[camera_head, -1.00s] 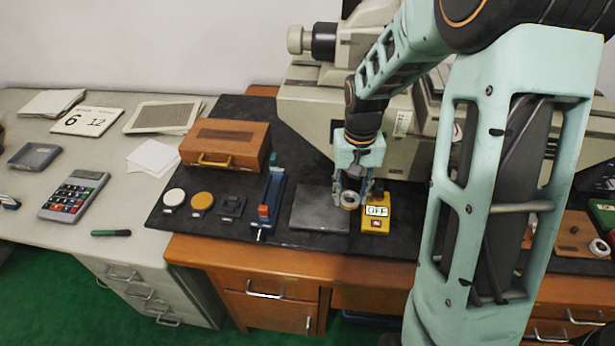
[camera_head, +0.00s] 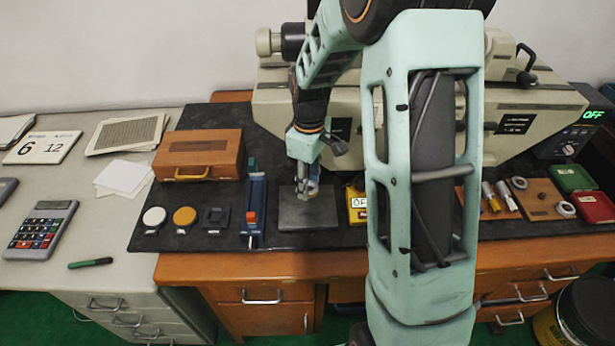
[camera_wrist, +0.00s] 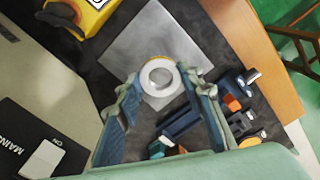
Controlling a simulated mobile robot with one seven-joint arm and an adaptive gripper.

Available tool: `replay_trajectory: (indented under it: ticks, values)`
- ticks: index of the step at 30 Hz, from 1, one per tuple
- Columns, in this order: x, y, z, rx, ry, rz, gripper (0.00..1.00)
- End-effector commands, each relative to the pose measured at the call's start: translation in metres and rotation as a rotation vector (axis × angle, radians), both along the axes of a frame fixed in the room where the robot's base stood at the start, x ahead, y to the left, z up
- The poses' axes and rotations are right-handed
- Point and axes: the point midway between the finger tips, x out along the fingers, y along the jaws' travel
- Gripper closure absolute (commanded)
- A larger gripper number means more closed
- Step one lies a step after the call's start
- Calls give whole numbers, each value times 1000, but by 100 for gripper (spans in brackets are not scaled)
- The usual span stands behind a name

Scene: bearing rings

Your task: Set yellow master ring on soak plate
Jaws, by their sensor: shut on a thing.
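The ring (camera_wrist: 148,85) is a silvery metal ring with a thin yellow band at its edge, held between my fingertips in the wrist view. My gripper (camera_wrist: 163,82) is shut on it. The soak plate (camera_wrist: 150,40) is a flat grey square under and beyond the ring. In the head view, my gripper (camera_head: 305,190) points down over the upper left part of the soak plate (camera_head: 308,216). The ring is mostly hidden by the fingers there. I cannot tell whether it touches the plate.
A yellow box (camera_head: 353,215) with a display stands just right of the plate. A blue fixture (camera_head: 255,212) with a red part stands to its left. A wooden case (camera_head: 200,150) and white and yellow discs lie further left on the dark mat. The large beige machine is behind.

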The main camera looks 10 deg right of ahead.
Motion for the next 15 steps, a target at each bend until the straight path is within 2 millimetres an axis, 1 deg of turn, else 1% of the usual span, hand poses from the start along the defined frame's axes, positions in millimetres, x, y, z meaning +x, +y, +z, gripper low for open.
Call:
replay_trajectory:
  ticks: [3, 6, 10, 15]
  values:
    - [5, 0, 1, 0, 0, 148, 93]
    - [8, 0, 1, -1, -1, 259, 93]
    - [11, 0, 1, -2, 0, 364, 93]
    - [12, 0, 0, -2, 0, 430, 93]
